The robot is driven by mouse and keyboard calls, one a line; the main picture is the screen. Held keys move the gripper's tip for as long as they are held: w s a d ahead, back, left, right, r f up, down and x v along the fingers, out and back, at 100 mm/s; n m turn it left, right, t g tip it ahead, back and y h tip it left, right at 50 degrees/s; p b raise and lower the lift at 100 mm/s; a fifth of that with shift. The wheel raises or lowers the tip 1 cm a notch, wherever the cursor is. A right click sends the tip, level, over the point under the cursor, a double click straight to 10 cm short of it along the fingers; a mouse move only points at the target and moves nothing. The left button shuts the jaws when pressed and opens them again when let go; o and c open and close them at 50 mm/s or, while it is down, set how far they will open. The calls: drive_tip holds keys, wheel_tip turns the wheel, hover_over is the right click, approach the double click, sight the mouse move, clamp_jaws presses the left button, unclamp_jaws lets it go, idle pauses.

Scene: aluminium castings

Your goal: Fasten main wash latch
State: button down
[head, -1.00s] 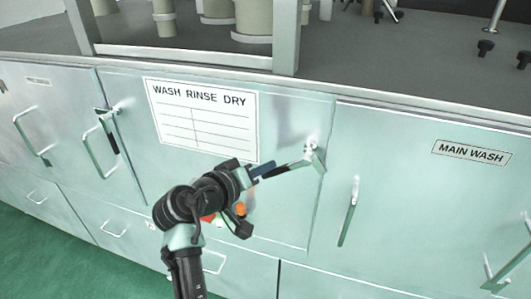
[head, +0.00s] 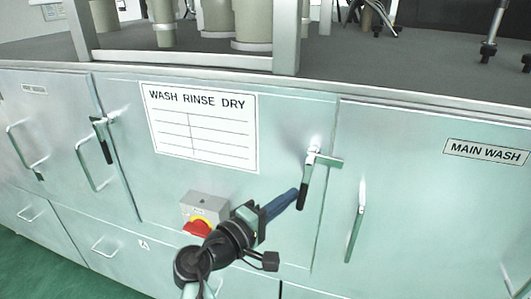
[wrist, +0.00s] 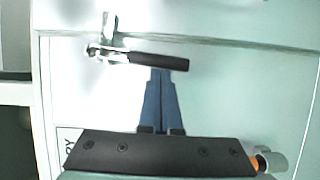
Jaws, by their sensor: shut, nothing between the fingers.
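The main wash latch has a black-gripped handle (head: 304,187) that hangs nearly straight down from its pivot. Its metal tongue (head: 328,161) points right, across the door gap to the edge of the main wash door (head: 430,215). The wrist view shows the black grip (wrist: 160,61) and the metal pivot end (wrist: 107,53). My gripper (head: 295,193) is at the left side of the handle, its blue fingers shut together and empty. In the wrist view the fingertips (wrist: 161,72) meet the edge of the grip; whether they press on it I cannot tell.
A grey box with a red switch (head: 199,226) sits just left of my gripper. The main wash door's vertical pull handle (head: 355,232) stands out to the right. Another latch (head: 103,140) is at the left. A worktop edge (head: 400,97) runs above.

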drive_tip(key=shift+s+d+f+n, duration=0.1)
drive_tip(key=shift+d+n, duration=0.2)
drive_tip(key=shift+n, duration=0.1)
idle(0.5)
